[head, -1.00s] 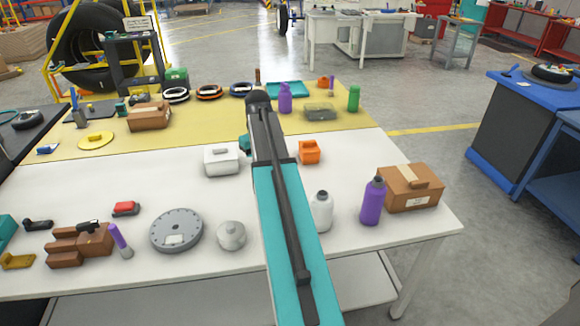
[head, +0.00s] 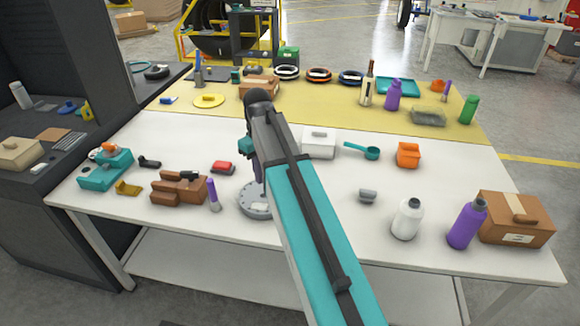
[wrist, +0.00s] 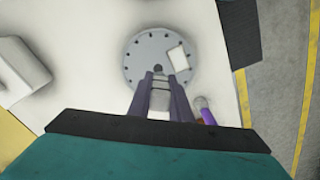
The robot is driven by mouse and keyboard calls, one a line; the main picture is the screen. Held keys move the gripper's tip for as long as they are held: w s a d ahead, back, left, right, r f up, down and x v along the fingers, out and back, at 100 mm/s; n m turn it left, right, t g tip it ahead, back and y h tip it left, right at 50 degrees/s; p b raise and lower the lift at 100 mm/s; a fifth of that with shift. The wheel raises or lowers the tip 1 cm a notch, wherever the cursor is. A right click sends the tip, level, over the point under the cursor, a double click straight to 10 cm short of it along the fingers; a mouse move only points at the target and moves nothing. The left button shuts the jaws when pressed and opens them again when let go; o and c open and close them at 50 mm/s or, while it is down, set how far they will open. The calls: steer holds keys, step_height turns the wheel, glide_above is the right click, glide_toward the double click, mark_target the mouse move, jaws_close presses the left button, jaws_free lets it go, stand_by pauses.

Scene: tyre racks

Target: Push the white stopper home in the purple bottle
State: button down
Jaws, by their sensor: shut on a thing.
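A purple bottle (head: 467,225) with a dark grey top stands upright at the table's front right. Another purple bottle (head: 393,95) stands at the back on the yellow mat. I cannot tell which one the task means, and no white stopper shows clearly in either. My gripper (wrist: 159,78) is shut on a small pale grey piece (wrist: 160,100); I cannot tell whether this is the stopper. In the wrist view it is over the grey disc (wrist: 136,72). In the head view my arm mostly hides the gripper, well left of both bottles.
A cardboard box (head: 515,220) stands right beside the front purple bottle, and a white bottle (head: 407,220) stands to its left. A purple-and-grey tube (head: 213,195) is left of the disc. A teal scoop (head: 362,151) and orange bin (head: 408,155) lie farther back.

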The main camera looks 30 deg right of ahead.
steer(key=a+n, duration=0.1)
steer(key=a, duration=0.7)
steer(key=shift+s+a+n, duration=0.15)
steer(key=shift+s+n, duration=0.05)
steer(key=shift+n, duration=0.1)
steer(key=shift+a, duration=0.1)
